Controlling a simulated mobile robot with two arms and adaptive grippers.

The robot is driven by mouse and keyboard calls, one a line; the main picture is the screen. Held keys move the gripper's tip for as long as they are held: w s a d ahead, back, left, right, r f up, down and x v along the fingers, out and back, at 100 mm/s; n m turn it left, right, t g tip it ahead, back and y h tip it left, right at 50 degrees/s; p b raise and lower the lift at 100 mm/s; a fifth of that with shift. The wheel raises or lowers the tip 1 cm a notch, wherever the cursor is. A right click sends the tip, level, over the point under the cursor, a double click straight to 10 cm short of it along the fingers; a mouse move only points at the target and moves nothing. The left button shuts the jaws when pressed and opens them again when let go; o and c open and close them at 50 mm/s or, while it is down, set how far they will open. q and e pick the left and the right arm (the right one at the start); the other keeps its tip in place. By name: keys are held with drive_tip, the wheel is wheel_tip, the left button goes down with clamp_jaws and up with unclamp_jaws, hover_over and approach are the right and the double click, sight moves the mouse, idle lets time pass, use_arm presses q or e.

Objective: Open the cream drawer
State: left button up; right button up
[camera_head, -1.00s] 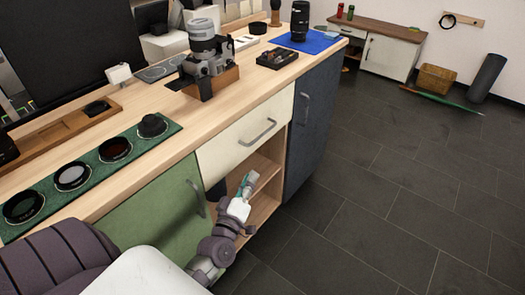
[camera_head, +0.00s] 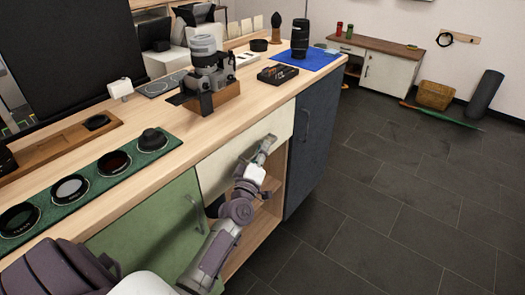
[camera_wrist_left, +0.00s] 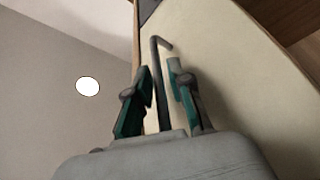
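The cream drawer (camera_head: 214,171) is in the cabinet under the wooden worktop, between a green door and a dark blue door. Its front looks flush with the cabinet. My left gripper (camera_head: 265,147) is in front of the drawer's right half and hides most of its handle in the head view. In the left wrist view, the grey bar handle (camera_wrist_left: 158,62) runs between the two green fingers (camera_wrist_left: 159,72). The fingers are apart, with the bar between them and a visible gap on the right side. My right gripper is not in view.
An open shelf (camera_head: 267,211) lies below the drawer. The green door (camera_head: 150,225) and the dark blue door (camera_head: 312,140) flank it. A camera (camera_head: 207,70), lens filters (camera_head: 71,188) and a blue mat (camera_head: 318,61) are on the worktop.

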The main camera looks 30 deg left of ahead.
use_arm(q)
drive_tip(key=shift+w, duration=0.1)
drive_tip(key=shift+c, duration=0.4)
clamp_jaws()
drive_tip(key=shift+d, duration=0.1)
